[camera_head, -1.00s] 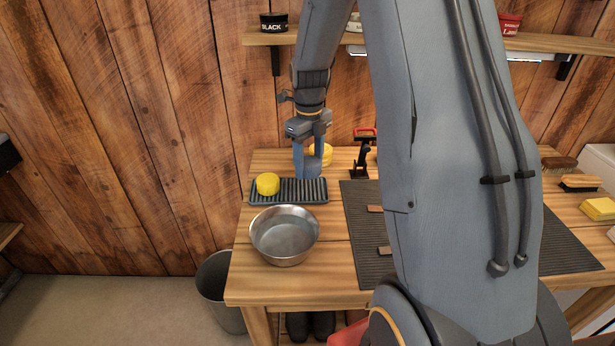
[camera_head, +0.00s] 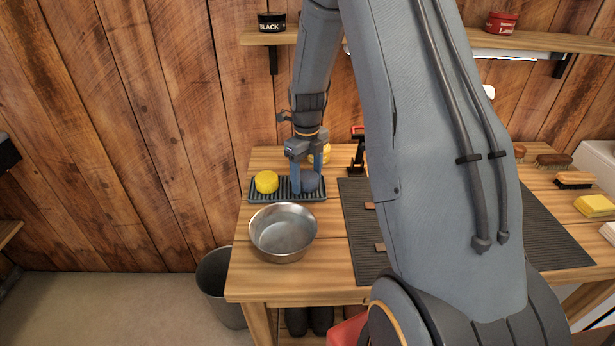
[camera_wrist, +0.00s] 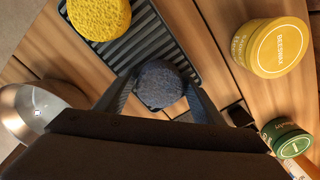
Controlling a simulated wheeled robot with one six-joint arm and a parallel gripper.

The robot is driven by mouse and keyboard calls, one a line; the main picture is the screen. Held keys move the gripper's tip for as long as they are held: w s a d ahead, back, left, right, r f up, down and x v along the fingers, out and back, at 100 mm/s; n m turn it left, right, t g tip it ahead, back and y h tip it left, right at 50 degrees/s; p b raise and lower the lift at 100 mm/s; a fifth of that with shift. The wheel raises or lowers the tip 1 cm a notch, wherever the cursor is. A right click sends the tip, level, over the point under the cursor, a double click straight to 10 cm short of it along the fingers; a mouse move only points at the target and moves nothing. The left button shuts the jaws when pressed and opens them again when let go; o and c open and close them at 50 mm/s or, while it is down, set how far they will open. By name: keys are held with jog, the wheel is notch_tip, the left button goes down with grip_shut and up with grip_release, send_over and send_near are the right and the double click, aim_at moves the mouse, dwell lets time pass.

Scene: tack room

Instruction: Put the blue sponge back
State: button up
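The blue sponge (camera_wrist: 160,84) is round and dark blue, between the two fingers of my gripper (camera_wrist: 158,92) in the wrist view. The fingers are closed against its sides. In the head view my gripper (camera_head: 308,178) points down over the right part of the black ribbed tray (camera_head: 270,196), and the sponge (camera_head: 310,184) is low at the tray. Whether its underside touches the ribs is hidden. A round yellow sponge (camera_head: 266,182) sits on the tray's left part, beside the blue one and apart from it. It also shows in the wrist view (camera_wrist: 98,12).
A metal bowl (camera_head: 283,232) stands just in front of the tray. A yellow tin (camera_wrist: 271,47) and a green tin (camera_wrist: 287,138) stand near the gripper. A dark ribbed mat (camera_head: 358,235) lies to the right. A shelf (camera_head: 400,38) hangs above.

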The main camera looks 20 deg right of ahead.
aim_at(307, 175)
jog(key=shift+o, duration=0.6)
jog(key=shift+r, duration=0.1)
notch_tip(307, 175, up, 11)
jog(key=b, duration=0.3)
jog(key=s+a+f+n, duration=0.1)
jog(key=s+a+n, duration=0.3)
jog(key=s+n, duration=0.3)
jog(key=s+a+f+n, duration=0.1)
jog(key=s+a+n, duration=0.2)
jog(key=s+n, duration=0.4)
jog(key=s+a+f+n+t, duration=0.1)
jog(key=s+a+n, duration=0.3)
jog(key=n, duration=1.3)
jog(key=shift+s+a+f+n, duration=0.3)
jog(key=shift+s+f, duration=0.05)
jog(key=shift+s, duration=1.15)
